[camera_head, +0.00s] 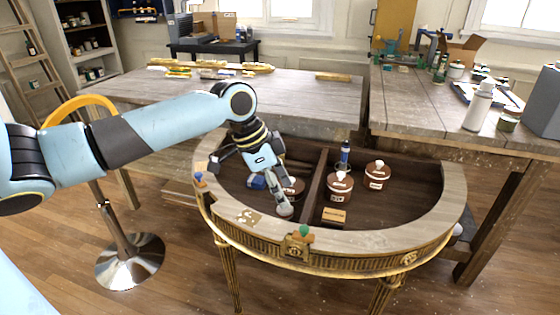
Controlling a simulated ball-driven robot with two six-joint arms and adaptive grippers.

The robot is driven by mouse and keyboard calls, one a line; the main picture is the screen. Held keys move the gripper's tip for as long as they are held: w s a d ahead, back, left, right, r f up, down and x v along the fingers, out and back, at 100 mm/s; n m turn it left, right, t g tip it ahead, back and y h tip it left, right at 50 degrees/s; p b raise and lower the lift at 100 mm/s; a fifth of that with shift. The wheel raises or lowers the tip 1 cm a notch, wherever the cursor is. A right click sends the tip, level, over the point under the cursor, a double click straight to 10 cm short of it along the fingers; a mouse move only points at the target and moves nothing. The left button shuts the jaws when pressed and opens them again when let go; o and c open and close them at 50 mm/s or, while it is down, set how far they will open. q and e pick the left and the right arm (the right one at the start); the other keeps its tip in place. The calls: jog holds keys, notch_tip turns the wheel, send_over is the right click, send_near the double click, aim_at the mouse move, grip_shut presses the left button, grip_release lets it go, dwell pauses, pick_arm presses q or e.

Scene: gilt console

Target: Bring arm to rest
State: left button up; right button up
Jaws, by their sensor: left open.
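My left arm (160,132) is light blue and dark grey and comes in from the left, bending down at its wrist. My left gripper (252,187) points down over the left compartment of the gilt half-round console (452,205). Its fingers are spread apart, one to the left and one reaching toward the front rim. Nothing shows held between them. A small blue object (257,183) lies in the compartment below it, and a dark brown round thing (294,187) is partly hidden behind the right finger. My right gripper is not in view.
Right of the console's divider (314,185) stand two brown jars with white bands (339,187) (377,175), a dark blue bottle (345,155) and a small wooden box (333,216). Workbenches (310,95) stand behind and right. A stool with a chrome base (130,262) stands left.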

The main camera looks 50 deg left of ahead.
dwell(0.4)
pick_arm(q)
jog(key=s+d+f+n+g+b, duration=0.1)
jog(key=s+f+b, duration=0.3)
jog(key=f, duration=0.7)
jog(key=s+d+f+n+g+b, duration=0.1)
jog(key=s+f+n+b, duration=0.1)
jog(key=s+f, duration=0.65)
jog(key=s+d+f+n+g+b, duration=0.1)
jog(key=s+f+b, duration=0.15)
jog(key=f, duration=1.05)
jog(key=s+d+f+n+y+b, duration=0.1)
jog(key=s+d+f+b, duration=0.1)
jog(key=s+f, duration=0.8)
jog(key=s+d+f+n+y+b, duration=0.1)
jog(key=s+d+f+y+b, duration=0.1)
jog(key=s+f, duration=0.9)
jog(key=s+d+b, duration=0.1)
jog(key=s, duration=0.2)
jog(key=shift+d+n, duration=0.3)
jog(key=shift+n, duration=0.1)
jog(key=shift+s, duration=0.1)
